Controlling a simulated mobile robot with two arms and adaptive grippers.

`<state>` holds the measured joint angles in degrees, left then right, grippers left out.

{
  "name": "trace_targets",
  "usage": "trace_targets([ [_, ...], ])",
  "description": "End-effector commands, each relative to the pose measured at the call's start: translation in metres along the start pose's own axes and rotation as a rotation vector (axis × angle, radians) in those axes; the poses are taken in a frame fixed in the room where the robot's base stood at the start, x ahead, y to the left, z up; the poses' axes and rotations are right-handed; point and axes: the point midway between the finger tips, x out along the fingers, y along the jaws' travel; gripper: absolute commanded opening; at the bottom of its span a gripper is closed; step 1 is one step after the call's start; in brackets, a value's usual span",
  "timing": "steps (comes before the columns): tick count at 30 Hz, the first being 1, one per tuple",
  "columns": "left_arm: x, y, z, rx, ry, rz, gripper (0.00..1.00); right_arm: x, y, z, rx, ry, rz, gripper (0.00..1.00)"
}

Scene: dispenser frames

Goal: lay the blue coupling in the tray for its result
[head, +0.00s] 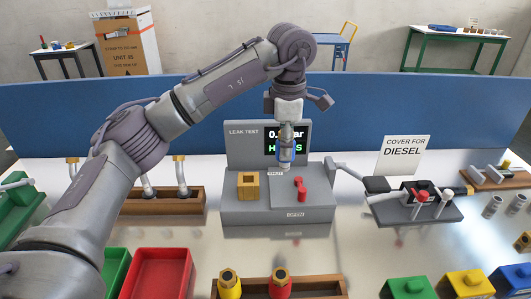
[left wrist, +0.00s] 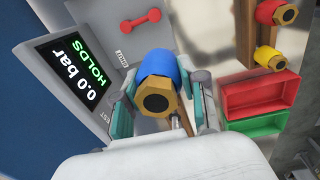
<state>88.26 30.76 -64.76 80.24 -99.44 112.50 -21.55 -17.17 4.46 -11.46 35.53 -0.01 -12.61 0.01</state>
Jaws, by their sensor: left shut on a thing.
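The blue coupling (head: 286,157) has a blue sleeve and a brass hex end. My left gripper (head: 286,149) is shut on it and holds it above the grey leak tester (head: 244,211). In the left wrist view the coupling (left wrist: 157,70) sits between the fingers of my left gripper (left wrist: 162,88), hex end toward the camera. The tester screen (left wrist: 80,75) reads 0.0 bar and HOLDS in green. A red tray (head: 188,258) and a green tray (head: 126,262) stand at the front left. In the left wrist view, the red tray (left wrist: 258,84) and green tray (left wrist: 284,121) look empty.
The tester carries a brass-coloured block (head: 248,180) and a red handle (head: 300,190). A wooden rack (head: 255,288) holds yellow and red couplings at the front. A fixture (head: 412,208) and a DIESEL sign (head: 404,153) stand to the right. A blue panel (head: 430,98) closes the back.

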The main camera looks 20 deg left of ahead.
Motion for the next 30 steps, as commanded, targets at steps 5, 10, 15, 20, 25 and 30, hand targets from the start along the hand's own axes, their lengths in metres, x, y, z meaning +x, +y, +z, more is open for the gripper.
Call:
trace_targets([
  [5,-0.011,-0.005,0.014,-0.001,-0.002,0.002,0.0,0.003,0.0,0.0,0.0,0.0,0.0,0.0],
  [10,-0.019,-0.006,0.018,-0.002,-0.001,0.002,0.0,-0.001,0.0,0.0,0.0,0.0,0.0,0.0],
  [15,-0.026,-0.006,0.018,-0.002,-0.001,0.001,0.0,-0.007,0.001,0.0,0.0,-0.001,0.001,0.0],
  [20,-0.032,-0.006,0.018,-0.002,-0.001,0.001,0.0,-0.012,0.001,-0.001,0.0,-0.001,0.001,0.0],
  [25,-0.039,-0.005,0.018,-0.002,-0.001,0.001,0.0,-0.018,0.002,-0.001,-0.001,-0.001,0.002,0.0],
  [30,-0.045,-0.005,0.018,-0.002,-0.001,0.001,0.0,-0.023,0.003,-0.001,-0.001,-0.001,0.003,0.0],
])
